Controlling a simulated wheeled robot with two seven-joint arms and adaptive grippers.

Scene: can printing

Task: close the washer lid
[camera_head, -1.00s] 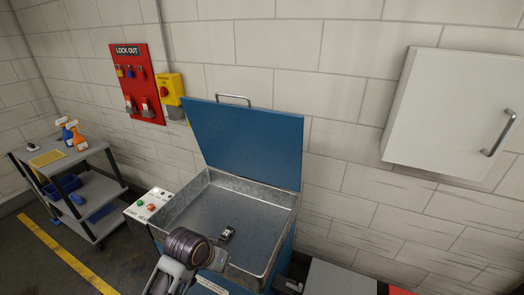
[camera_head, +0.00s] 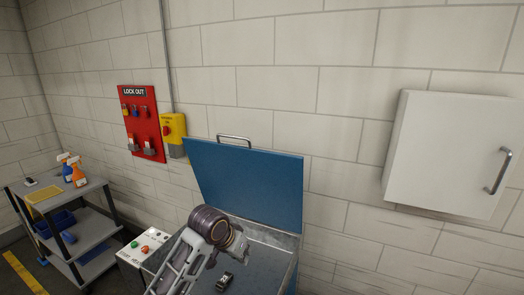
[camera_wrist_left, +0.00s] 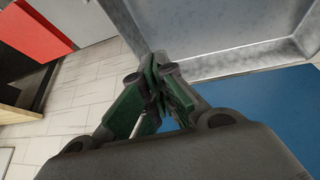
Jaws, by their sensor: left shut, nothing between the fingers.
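The blue washer lid (camera_head: 245,183) stands open, raised upright against the wall behind the washer, with a metal handle (camera_head: 234,138) on its top edge. The metal washer basin (camera_head: 262,262) is open below it, and a small dark part (camera_head: 224,281) lies inside. My left gripper (camera_head: 240,250) is over the basin in front of the lid's lower part. In the left wrist view the gripper (camera_wrist_left: 160,68) has its green-sided fingers together with nothing between them; the blue lid (camera_wrist_left: 275,115) and the grey basin wall (camera_wrist_left: 215,35) show beside it. My right gripper is not in view.
A control panel (camera_head: 145,245) with green and red buttons is at the washer's left. A red lockout board (camera_head: 140,122) and a yellow switch box (camera_head: 173,130) hang on the wall. A grey cart (camera_head: 85,231) stands left; a white cabinet (camera_head: 445,150) hangs right.

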